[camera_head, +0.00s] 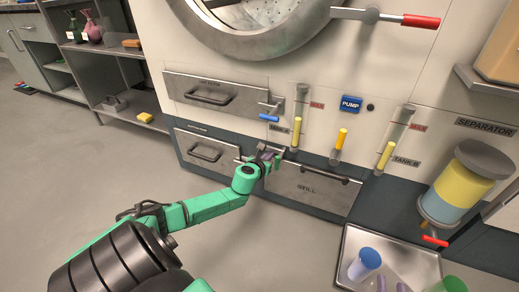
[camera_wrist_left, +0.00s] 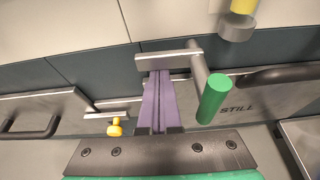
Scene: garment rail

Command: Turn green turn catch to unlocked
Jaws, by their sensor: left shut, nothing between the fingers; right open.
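The green turn catch shows in the left wrist view: a metal bar (camera_wrist_left: 168,60) with a bent grey arm that ends in a green cylindrical knob (camera_wrist_left: 212,98). It sits by the upper left of the drawer marked STILL (camera_head: 305,188). My left gripper (camera_head: 267,152) is shut and empty in front of this spot. Its purple fingers (camera_wrist_left: 160,85) end at the bar, left of the green knob; I cannot tell if they touch it. In the head view the gripper largely hides the catch. My right gripper is in neither view.
A yellow-knobbed catch (camera_wrist_left: 115,128) lies left of my fingers. A blue-handled catch (camera_head: 268,118) is above, beside the upper drawer (camera_head: 215,93). Yellow-filled tubes (camera_head: 297,130) stand close by on the right. A metal tray (camera_head: 350,240) with cups is at lower right.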

